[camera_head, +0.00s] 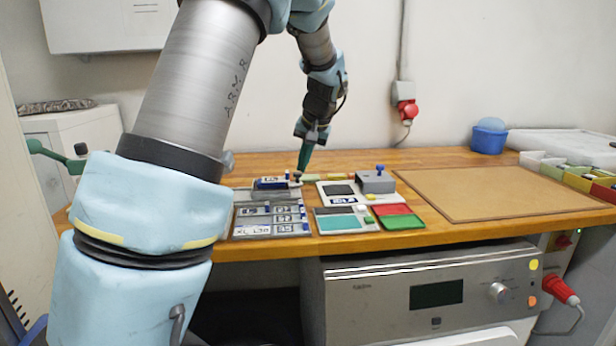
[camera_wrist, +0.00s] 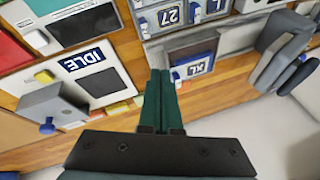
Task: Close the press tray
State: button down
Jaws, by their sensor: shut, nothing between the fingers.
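My gripper (camera_head: 303,168) has green fingers, shut and empty, pointing down over the back of the wooden bench. A white panel marked IDLE (camera_wrist: 93,60) has a dark screen and a grey block with a blue knob (camera_wrist: 47,127). In the head view this panel (camera_head: 325,190) stands right of the gripper. A silver machine (camera_head: 380,300) with a display and dial sits under the bench top. No part is clearly labelled as the press tray.
A grey rack with size labels (camera_head: 240,215) lies left of the panel. Red (camera_head: 391,210) and green (camera_head: 404,222) trays lie in front. A large brown mat (camera_head: 490,192) is bare. A blue bin (camera_head: 488,140) and several small bins stand at the right.

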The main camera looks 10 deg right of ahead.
jog(key=w+d+r+t, duration=0.2)
jog(key=w+d+r, duration=0.1)
jog(key=d, duration=0.5)
jog(key=shift+m+y, duration=0.3)
jog(key=shift+m, duration=0.1)
jog(key=p+x, duration=0.2)
jog(key=x, duration=0.7)
jog(key=shift+f, duration=0.5)
jog(key=shift+w+a+p, duration=0.35)
jog(key=shift+a+p, duration=0.05)
jog(key=shift+a, duration=0.15)
jog(key=shift+w+a+p, duration=0.3)
jog(key=shift+a+p, duration=0.05)
jog(key=shift+a, duration=0.2)
jog(key=shift+w+a+f, duration=0.15)
jog(key=shift+a, duration=0.05)
jog(key=shift+w+a+f, duration=0.1)
jog(key=shift+w+a, duration=0.05)
jog(key=shift+a, duration=0.05)
jog(key=shift+a, duration=0.2)
jog(key=a+b, duration=0.1)
jog(key=a, duration=0.7)
jog(key=a+b, duration=0.1)
jog(key=a, duration=0.4)
jog(key=shift+w+b, duration=0.35)
jog(key=shift+a, duration=0.1)
